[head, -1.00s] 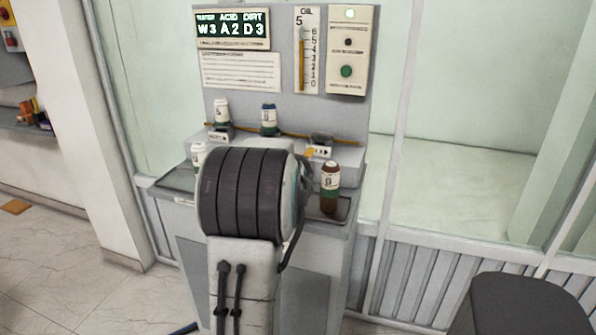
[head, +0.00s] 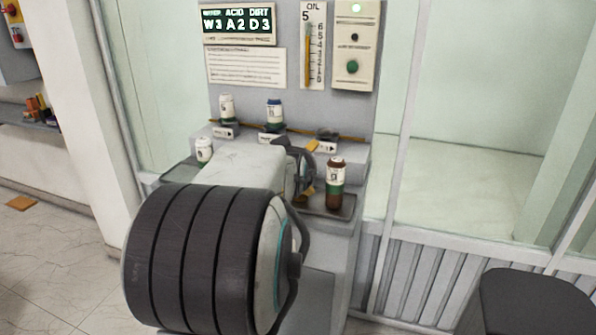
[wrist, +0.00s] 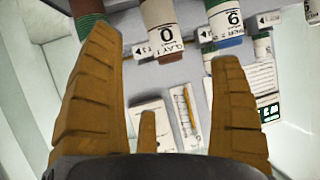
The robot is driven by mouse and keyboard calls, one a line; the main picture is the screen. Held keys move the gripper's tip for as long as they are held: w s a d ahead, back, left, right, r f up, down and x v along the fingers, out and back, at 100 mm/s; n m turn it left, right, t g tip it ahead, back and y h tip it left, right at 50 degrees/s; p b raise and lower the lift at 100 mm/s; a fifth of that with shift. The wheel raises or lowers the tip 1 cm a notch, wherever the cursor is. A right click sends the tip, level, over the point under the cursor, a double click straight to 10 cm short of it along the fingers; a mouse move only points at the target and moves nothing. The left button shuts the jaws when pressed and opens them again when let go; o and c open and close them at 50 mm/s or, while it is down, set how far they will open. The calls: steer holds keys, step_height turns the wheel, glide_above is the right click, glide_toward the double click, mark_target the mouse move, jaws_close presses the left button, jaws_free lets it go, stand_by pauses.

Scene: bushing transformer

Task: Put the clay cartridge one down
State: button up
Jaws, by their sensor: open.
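A brown cartridge (head: 335,196) with a brown cap, white label and green band stands upright on the right tray (head: 322,210) of the grey cabinet. My gripper (head: 309,168) is open just left of it, partly hidden by my arm; I see no contact. A cartridge marked CLAY (wrist: 165,22), with a brown cap, appears beyond and between the fingertips. A green and brown cartridge (wrist: 88,8) is partly hidden behind the left finger. I cannot tell which one is the head view's brown cartridge.
A blue-capped cartridge (head: 274,113) and a white-capped one (head: 227,105) stand on the back ledge. Another white cartridge (head: 204,149) is at the left tray. The right socket (head: 327,135) looks empty. A dark stool (head: 535,300) stands at the lower right.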

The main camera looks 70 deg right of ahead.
steer(key=shift+v, duration=1.05)
steer(key=w+a+f+n+t+y, duration=0.2)
steer(key=w+a+f+n+y, duration=0.15)
steer(key=w+a, duration=0.6)
steer(key=w+a+f+n+t+y, duration=0.2)
steer(key=w+a+f+n+y, duration=0.3)
steer(key=a, duration=0.7)
steer(key=s+a+f+n+g+y, duration=0.1)
steer(key=s+a+f+n, duration=0.1)
steer(key=a, duration=0.6)
steer(key=s+a+f+n+g+y, duration=0.1)
steer(key=s+a+f+n, duration=0.1)
steer(key=a, duration=0.6)
steer(key=s+a+f+n+g+y, duration=0.2)
steer(key=a+f+n, duration=0.1)
steer(key=a, duration=0.5)
steer(key=shift+s, duration=0.35)
steer(key=shift+n, duration=0.25)
